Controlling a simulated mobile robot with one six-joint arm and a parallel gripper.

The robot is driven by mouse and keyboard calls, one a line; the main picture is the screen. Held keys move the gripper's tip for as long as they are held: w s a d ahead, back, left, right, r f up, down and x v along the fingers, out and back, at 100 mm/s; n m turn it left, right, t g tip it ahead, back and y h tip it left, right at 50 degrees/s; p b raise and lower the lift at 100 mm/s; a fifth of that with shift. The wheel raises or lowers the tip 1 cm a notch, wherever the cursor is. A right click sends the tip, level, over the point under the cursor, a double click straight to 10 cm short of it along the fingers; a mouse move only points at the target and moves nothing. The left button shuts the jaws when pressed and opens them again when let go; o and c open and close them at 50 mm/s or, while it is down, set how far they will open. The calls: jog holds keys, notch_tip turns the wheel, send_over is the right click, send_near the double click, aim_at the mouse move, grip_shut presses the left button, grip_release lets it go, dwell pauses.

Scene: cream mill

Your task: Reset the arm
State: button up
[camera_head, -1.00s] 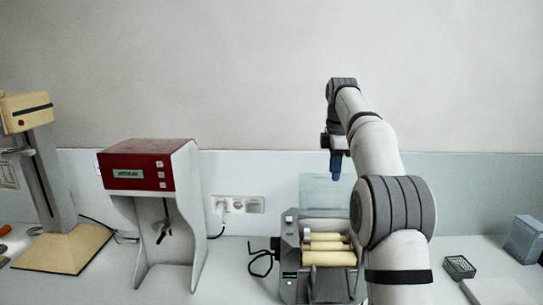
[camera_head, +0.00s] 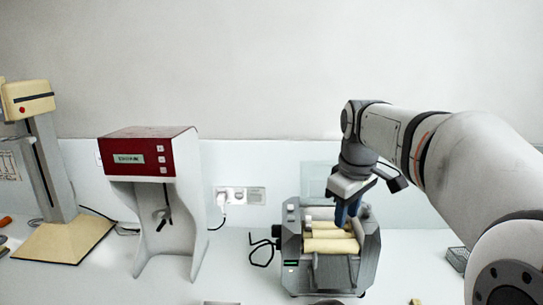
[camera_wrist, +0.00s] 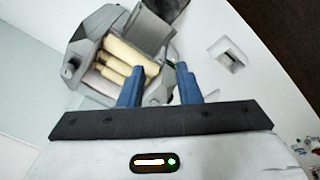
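My gripper (camera_head: 347,212) is above the right part of the grey roller mill in the head view, with its blue fingers pointing down. In the wrist view my gripper (camera_wrist: 158,80) shows two blue fingers set apart with nothing between them. The mill (camera_head: 292,240) has cream rollers (camera_head: 330,245), and it also shows beyond the fingertips in the wrist view (camera_wrist: 85,50). I cannot tell whether the fingers touch the mill. My arm reaches in from the right and hides part of the bench.
A red and white device (camera_head: 150,155) stands left of the mill, and a beige stand (camera_head: 60,240) is at the far left. A wall socket (camera_head: 241,195) with a plug is behind.

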jog(key=s+f+m+t+b, duration=0.1)
jog(key=s+f+m, duration=0.7)
jog(key=s+f, duration=0.9)
jog(key=shift+s+a+b, duration=0.45)
jog(key=shift+s+b, duration=0.45)
jog(key=shift+s, duration=0.35)
